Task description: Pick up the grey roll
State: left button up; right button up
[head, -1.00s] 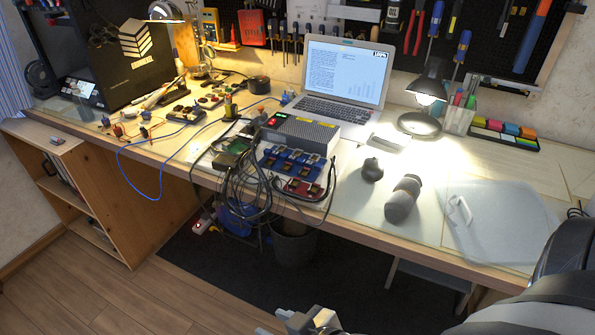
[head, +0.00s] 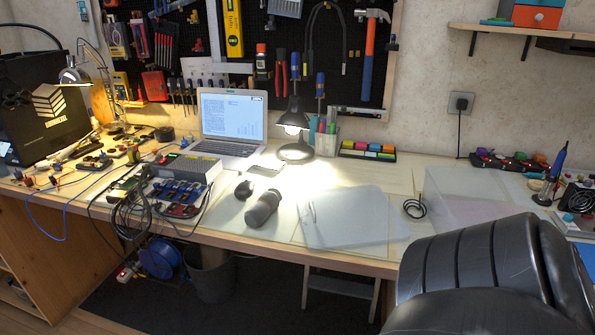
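A dark grey, thick cylinder (head: 262,208) lies on its side on the workbench, left of a pale grey translucent sheet; it could be the grey roll, but I cannot tell for sure. A smaller black object (head: 244,190) sits just behind its left end. A dark, round, roll-like thing (head: 164,134) stands farther back on the left of the bench. Neither of my grippers is in view. A large dark part of my own arm fills the lower right and hides some of the bench.
The wooden workbench (head: 395,256) carries a laptop (head: 232,122), a lit lamp (head: 295,132), a grey box (head: 187,165) with cables, and a pale sheet (head: 345,222). Colourful notes (head: 367,150) lie behind. A soldering-iron-like tool (head: 553,178) stands at the right. A pegboard hangs above.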

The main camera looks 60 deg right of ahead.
aim_at(269, 201)
jog(key=z, duration=1.25)
jog(key=i, duration=0.3)
